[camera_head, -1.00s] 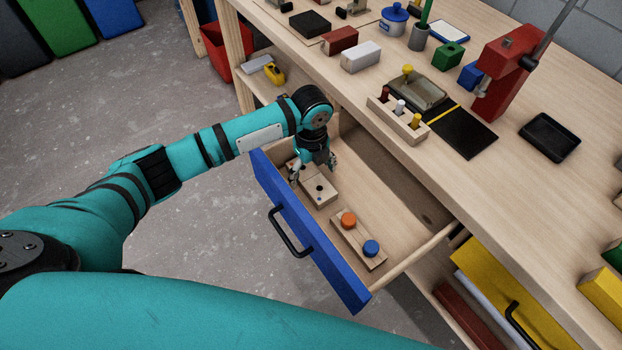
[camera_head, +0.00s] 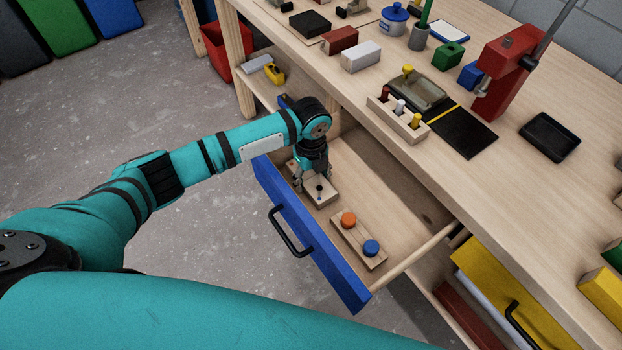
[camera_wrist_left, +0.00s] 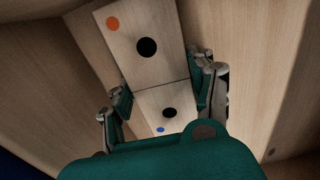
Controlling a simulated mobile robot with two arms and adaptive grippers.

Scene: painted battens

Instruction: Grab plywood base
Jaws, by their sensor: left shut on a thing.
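The plywood base (camera_head: 322,194) is a pale wooden piece with a dark round hole, lying in the open blue-fronted drawer. My left gripper (camera_head: 312,182) points down at its far end, and its fingers are shut on the base from two sides. In the left wrist view the base (camera_wrist_left: 178,62) shows an orange dot, a blue dot and two black holes. A seam crosses it; I cannot tell whether it is two pieces. The fingers (camera_wrist_left: 163,85) stand on either side, partly hiding its edges. My right gripper is out of view.
A wooden strip with orange and blue knobs (camera_head: 359,242) lies nearer in the drawer. A yellow drawer (camera_head: 500,300) stands open at right. The drawer's right part is clear.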

